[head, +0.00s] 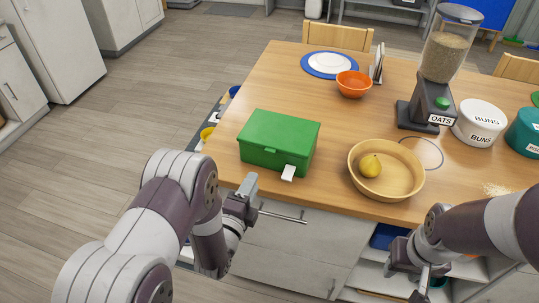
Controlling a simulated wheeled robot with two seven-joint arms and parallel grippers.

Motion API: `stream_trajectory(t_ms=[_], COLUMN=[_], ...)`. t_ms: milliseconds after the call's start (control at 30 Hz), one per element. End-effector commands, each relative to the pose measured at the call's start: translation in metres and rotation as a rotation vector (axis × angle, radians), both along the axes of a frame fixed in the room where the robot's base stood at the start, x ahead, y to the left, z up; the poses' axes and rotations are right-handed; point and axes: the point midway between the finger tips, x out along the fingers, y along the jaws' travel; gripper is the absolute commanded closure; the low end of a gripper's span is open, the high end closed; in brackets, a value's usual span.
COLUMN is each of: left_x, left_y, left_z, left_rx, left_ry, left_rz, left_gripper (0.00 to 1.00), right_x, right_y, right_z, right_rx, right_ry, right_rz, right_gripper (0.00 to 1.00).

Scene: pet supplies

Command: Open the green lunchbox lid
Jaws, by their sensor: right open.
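The green lunchbox (279,140) sits near the front left edge of the wooden table, with its lid down. My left gripper (246,190) is just in front of the table edge, below and left of the latch, apart from the box. I cannot make out whether its fingers are apart. My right gripper (422,290) is open, low at the bottom right, in front of the shelves below the table and far from the lunchbox.
A wooden bowl (410,188) with a yellow pear (370,165) stands right of the lunchbox. Behind are an orange bowl (353,83), a blue-rimmed plate (329,65) and an oats dispenser (436,85). A buns canister (479,123) stands further right. The tabletop behind the lunchbox is clear.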

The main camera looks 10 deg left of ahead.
Motion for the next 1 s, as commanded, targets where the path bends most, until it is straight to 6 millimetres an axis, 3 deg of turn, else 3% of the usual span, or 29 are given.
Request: stream_trajectory(t_ms=[200,400,600,833,867,900,967,1000], left_x=[0.057,0.097,0.110,0.111,0.111,0.111,0.111,0.111], left_y=[-0.007,-0.011,-0.012,-0.012,-0.012,-0.012,-0.012,-0.012], left_z=[0.002,0.001,0.000,0.000,0.000,0.000,0.000,0.000], left_rx=[-0.003,-0.004,-0.004,-0.005,-0.005,-0.005,-0.005,-0.005], left_ry=[0.000,0.003,0.004,0.005,0.005,0.005,0.005,0.005], left_rz=[-0.001,-0.001,0.000,0.000,0.000,0.000,0.000,0.000], left_gripper=[0.67,0.67,0.67,0.67,0.70,0.83,1.00,1.00], right_x=[0.000,0.000,0.000,0.000,0.000,0.000,0.000,0.000], right_y=[0.000,0.000,0.000,0.000,0.000,0.000,0.000,0.000], right_z=[0.009,0.013,0.014,0.014,0.014,0.014,0.014,0.014], right_rx=[0.000,0.000,0.000,0.000,0.000,0.000,0.000,0.000], right_ry=[0.000,0.000,0.000,0.000,0.000,0.000,0.000,0.000], right_rz=[0.000,0.000,0.000,0.000,0.000,0.000,0.000,0.000], right_gripper=[0.57,0.57,0.57,0.57,0.57,0.57,0.57,0.57])
